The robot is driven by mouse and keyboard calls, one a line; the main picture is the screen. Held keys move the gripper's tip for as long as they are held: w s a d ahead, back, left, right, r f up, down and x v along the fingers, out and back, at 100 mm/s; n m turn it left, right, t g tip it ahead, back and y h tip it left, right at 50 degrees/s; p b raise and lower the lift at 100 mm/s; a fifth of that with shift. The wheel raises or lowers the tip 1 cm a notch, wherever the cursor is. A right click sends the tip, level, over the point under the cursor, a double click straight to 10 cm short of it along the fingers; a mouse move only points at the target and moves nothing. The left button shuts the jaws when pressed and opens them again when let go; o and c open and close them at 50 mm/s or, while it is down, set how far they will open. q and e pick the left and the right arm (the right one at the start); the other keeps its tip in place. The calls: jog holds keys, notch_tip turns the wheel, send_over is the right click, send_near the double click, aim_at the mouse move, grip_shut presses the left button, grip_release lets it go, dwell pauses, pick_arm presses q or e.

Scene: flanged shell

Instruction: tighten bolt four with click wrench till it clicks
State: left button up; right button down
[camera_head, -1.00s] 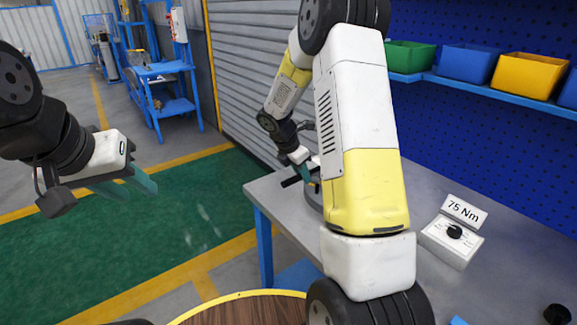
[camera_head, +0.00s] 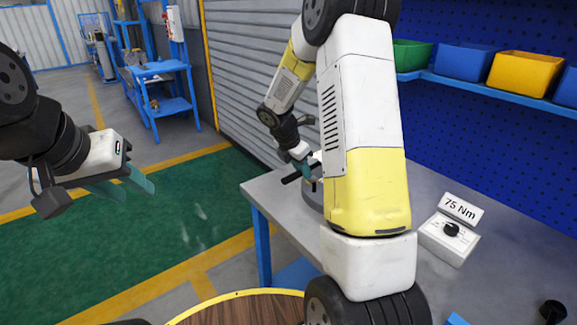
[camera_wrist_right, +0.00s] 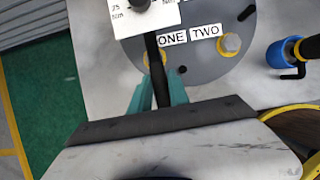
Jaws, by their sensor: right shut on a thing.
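My right gripper (camera_head: 305,172) is over the flanged shell (camera_head: 313,198) at the table's left end, partly hidden behind my right arm. In the right wrist view its teal fingers (camera_wrist_right: 158,92) are shut on the black handle of the click wrench (camera_wrist_right: 152,55). The handle runs up across the grey flange (camera_wrist_right: 208,62), beside the ONE label (camera_wrist_right: 172,37). A yellowish bolt (camera_wrist_right: 230,45) sits by the TWO label (camera_wrist_right: 205,31). No label for bolt four is in view, and the wrench's working end cannot be made out. My left gripper (camera_head: 136,192) is open and empty over the floor.
A box with a dial and a 75 Nm sign (camera_head: 449,238) stands on the grey table (camera_head: 480,290). A white card with a black knob (camera_wrist_right: 143,15) covers part of the flange in the wrist view.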

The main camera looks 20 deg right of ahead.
jog(key=shift+w+r, duration=0.1)
jog(key=shift+r, duration=2.2)
jog(key=shift+a, duration=0.15)
